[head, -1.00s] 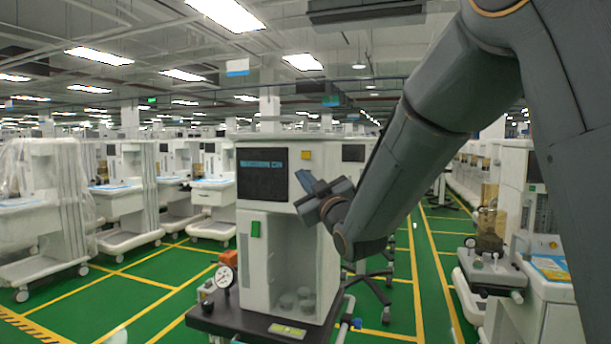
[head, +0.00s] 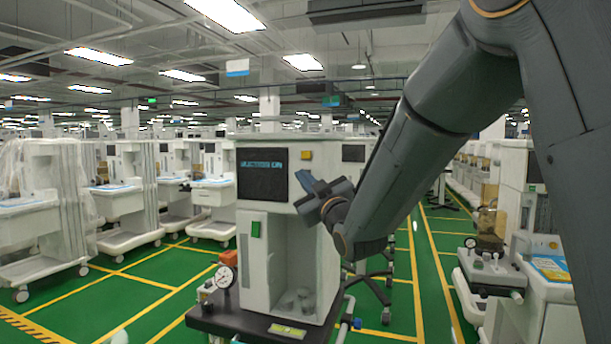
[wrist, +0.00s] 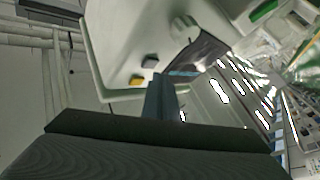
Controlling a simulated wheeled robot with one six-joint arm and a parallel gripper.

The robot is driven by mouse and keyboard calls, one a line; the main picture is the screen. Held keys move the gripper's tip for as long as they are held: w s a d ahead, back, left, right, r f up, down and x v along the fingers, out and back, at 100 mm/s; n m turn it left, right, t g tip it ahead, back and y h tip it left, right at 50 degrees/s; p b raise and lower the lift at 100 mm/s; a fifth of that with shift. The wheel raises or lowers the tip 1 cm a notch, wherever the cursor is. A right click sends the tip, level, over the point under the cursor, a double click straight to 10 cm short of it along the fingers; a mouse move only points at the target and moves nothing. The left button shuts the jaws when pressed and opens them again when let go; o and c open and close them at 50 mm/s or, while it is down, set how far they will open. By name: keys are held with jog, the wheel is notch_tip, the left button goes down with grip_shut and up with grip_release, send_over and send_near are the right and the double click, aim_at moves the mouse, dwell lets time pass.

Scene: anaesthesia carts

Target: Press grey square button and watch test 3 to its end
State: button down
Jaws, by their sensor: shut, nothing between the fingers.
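The white cart unit (head: 253,278) stands in the middle of the head view, with a dark screen (head: 263,188) on its upper front. The screen shows a line of pale blue text, too small to read. In the wrist view a dark grey button (wrist: 149,61) sits on the white panel beside the yellow one (wrist: 136,81). My gripper (head: 303,178) is shut and empty, its tips close to the panel right of the screen. In the wrist view its tips (wrist: 158,80) are just short of the dark button; contact cannot be told.
A white knob (wrist: 185,28) shows on the panel in the wrist view. Other carts stand left (head: 40,215) and right (head: 545,290).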

jog(key=shift+w+d, duration=0.1)
jog(key=shift+w, duration=0.05)
dwell(0.5)
jog(key=shift+w+b, duration=0.25)
jog(key=shift+b, duration=0.1)
jog(key=shift+w+d, duration=0.25)
jog(key=shift+w, duration=0.2)
dwell(0.7)
jog(key=shift+s, duration=0.15)
jog(key=shift+s+a+b, duration=0.3)
jog(key=shift+s+b, duration=0.05)
jog(key=shift+s, duration=0.35)
jog(key=shift+s+a, duration=0.3)
jog(key=shift+s, duration=0.5)
jog(key=shift+s+a, duration=0.25)
jog(key=shift+s, duration=0.55)
jog(key=shift+s+a, duration=0.3)
jog(key=shift+s, duration=0.5)
